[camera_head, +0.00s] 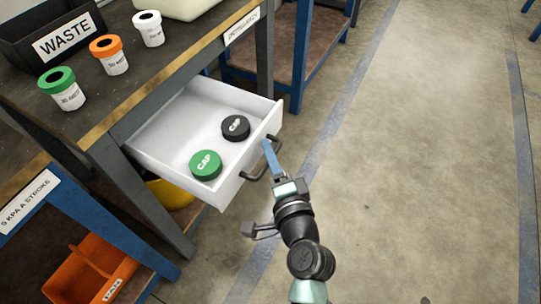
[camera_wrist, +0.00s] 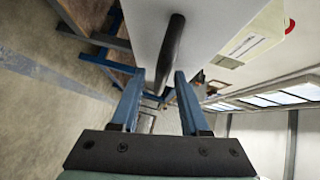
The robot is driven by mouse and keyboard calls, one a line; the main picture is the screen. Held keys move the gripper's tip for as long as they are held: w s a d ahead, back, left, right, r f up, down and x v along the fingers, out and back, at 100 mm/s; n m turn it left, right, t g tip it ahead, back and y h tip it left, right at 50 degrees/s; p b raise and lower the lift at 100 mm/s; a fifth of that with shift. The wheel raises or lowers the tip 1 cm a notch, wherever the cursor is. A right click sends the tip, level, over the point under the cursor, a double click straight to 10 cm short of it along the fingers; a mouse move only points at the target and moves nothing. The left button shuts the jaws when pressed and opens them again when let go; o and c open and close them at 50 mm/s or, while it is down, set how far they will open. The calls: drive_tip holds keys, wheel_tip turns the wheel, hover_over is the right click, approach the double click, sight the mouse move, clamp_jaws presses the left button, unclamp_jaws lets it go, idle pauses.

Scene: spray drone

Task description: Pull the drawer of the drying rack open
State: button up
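The white drawer (camera_head: 160,145) is pulled out from under the dark worktop. A green cap (camera_head: 205,165) and a black cap (camera_head: 235,127) lie inside it. Its dark bar handle (camera_head: 252,178) is on the front panel and also shows in the wrist view (camera_wrist: 173,45). My gripper (camera_head: 268,148) is at the handle, its blue fingers overlapping the bar in the head view. In the wrist view my gripper (camera_wrist: 158,85) has its fingers apart, with the handle's near end in the gap between the tips. I see no clear contact on both sides.
An orange bin (camera_head: 85,275) sits low at left. The floor (camera_head: 420,160) to the right is clear.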

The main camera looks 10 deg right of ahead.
drive_tip(key=shift+s, duration=0.1)
drive_tip(key=s+d+r+p, duration=0.1)
drive_tip(key=s+d, duration=0.1)
drive_tip(key=s, duration=1)
drive_tip(key=shift+s+r, duration=0.25)
drive_tip(key=shift+r, duration=0.15)
drive_tip(key=shift+a, duration=0.1)
